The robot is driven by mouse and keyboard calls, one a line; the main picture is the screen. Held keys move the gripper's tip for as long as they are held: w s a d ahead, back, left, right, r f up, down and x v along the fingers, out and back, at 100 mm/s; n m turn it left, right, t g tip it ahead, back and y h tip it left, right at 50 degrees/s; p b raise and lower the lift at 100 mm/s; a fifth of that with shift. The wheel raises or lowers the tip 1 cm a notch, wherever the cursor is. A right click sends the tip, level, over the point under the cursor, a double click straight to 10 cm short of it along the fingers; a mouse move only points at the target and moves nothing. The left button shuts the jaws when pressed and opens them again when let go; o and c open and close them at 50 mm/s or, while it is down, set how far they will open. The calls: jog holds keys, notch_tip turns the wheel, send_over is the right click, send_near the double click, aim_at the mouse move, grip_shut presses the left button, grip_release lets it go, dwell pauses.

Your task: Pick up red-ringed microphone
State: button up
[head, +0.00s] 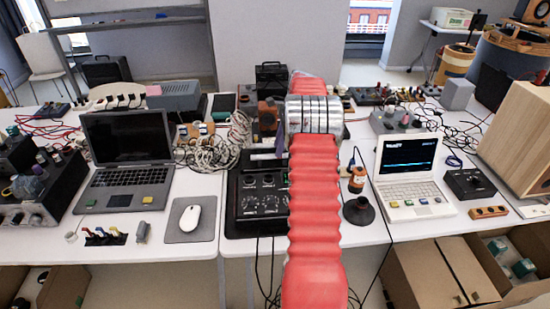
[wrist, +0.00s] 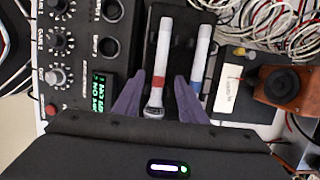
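The red-ringed microphone (wrist: 163,50) is a pale stick with a red band and a silver mesh head. In the wrist view it lies lengthwise in a dark holder or tray, its head toward my gripper. My gripper (wrist: 159,76) is open, with one purple finger on each side of this microphone. I see a gap to each finger, and the height between them is hard to judge. A similar microphone with a blue ring (wrist: 201,50) lies just to the right, beyond the right finger. In the head view my red arm hides the gripper and the microphones.
A black knobbed device (wrist: 82,40) with a green display is left of the microphones. An orange-brown box (wrist: 290,88) with a black round top and white cables (wrist: 270,25) are to the right. In the head view, laptops (head: 126,140) (head: 409,160) flank my arm.

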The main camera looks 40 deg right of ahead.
aim_at(266, 156)
jog(key=shift+x, duration=1.75)
jog(key=shift+c, duration=0.7)
grip_shut()
